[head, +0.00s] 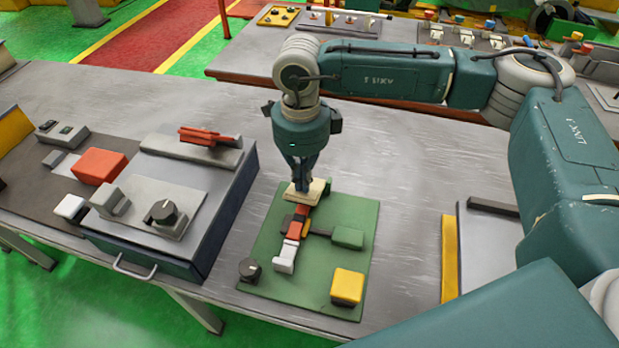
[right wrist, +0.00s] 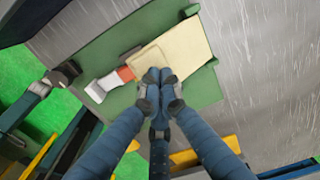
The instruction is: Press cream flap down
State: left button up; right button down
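The cream flap (head: 314,193) sits at the far end of a red, yellow and white assembly on a green board (head: 262,283). In the right wrist view the cream flap (right wrist: 187,52) is a broad pale plate partly overlapping a smaller cream piece. My right gripper (head: 302,186) points straight down at the flap, and its fingertips also show in the right wrist view (right wrist: 156,74). The fingers are together with nothing seen between them. The tips appear at the flap's edge; I cannot tell whether they touch it.
A blue-grey box (head: 225,222) with a knob stands to the left. Bare table lies right of the board.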

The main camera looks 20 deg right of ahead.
aim_at(302, 194)
jog(key=shift+s+a+f+b, duration=0.1)
jog(key=shift+s+f+b, duration=0.05)
jog(key=shift+f+b, duration=0.3)
jog(key=shift+s+a+f+b, duration=0.1)
jog(key=shift+f+b, duration=0.2)
jog(key=shift+f, duration=0.25)
jog(key=shift+s+f+b, duration=0.15)
jog(key=shift+f+b, duration=0.55)
jog(key=shift+b, duration=0.1)
jog(key=shift+r+p, duration=1.8)
jog(key=shift+r, duration=2.25)
